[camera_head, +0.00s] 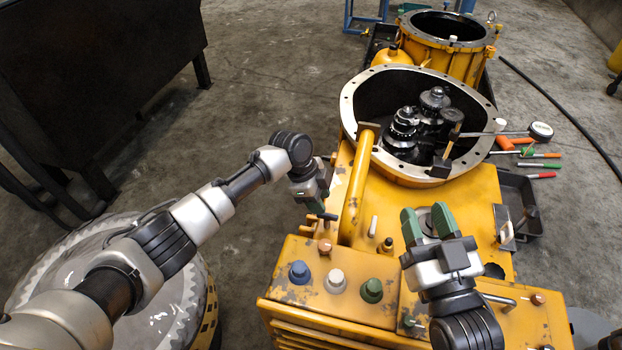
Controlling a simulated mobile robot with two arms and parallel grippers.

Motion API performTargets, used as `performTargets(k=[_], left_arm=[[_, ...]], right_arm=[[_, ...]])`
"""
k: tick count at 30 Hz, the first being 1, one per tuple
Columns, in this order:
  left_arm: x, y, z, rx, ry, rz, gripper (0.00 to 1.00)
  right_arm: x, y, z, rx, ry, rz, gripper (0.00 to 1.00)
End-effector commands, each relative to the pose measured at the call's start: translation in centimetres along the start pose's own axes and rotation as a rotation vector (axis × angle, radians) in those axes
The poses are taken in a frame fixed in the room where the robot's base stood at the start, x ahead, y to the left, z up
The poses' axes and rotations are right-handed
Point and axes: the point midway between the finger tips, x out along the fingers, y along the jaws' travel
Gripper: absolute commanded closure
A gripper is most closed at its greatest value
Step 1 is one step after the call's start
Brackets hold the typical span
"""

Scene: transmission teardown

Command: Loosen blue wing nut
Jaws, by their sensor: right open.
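My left gripper (322,203) reaches in from the left and points down beside the yellow transmission housing (470,195). A small dark-blue winged piece (327,217), which may be the blue wing nut, shows just below its fingertips. I cannot tell whether they touch it or whether the jaws are closed. A blue round knob (299,272) stands on the front yellow box, below and left of that piece. My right gripper (428,224) is open, its green-padded fingers apart over the housing top, with a round grey part behind them.
White (335,281) and green (371,290) knobs stand beside the blue one. A yellow tube (357,185) rises right of my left gripper. The open flange (352,125) holds dark gears. Screwdrivers and a hammer lie at right.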

Motion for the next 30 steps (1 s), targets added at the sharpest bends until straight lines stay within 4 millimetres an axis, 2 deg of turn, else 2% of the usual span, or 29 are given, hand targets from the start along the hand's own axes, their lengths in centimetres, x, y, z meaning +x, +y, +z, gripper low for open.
performTargets(k=[3,12,18,30], left_arm=[[-2.2,0.0,-0.1,-0.001,0.000,-0.001,0.61],[-5.3,0.0,0.0,-0.001,-0.001,0.000,0.61],[-5.8,0.0,0.0,-0.001,0.000,0.000,0.61],[-5.7,0.0,0.0,-0.001,0.000,0.000,0.61]], right_arm=[[-0.3,0.3,1.5,-0.004,-0.152,0.008,0.57],[-1.9,0.9,4.8,-0.009,-0.419,0.024,0.57],[-2.3,1.1,5.4,-0.009,-0.470,0.027,0.57],[-2.3,1.1,5.4,-0.009,-0.469,0.027,0.57]])
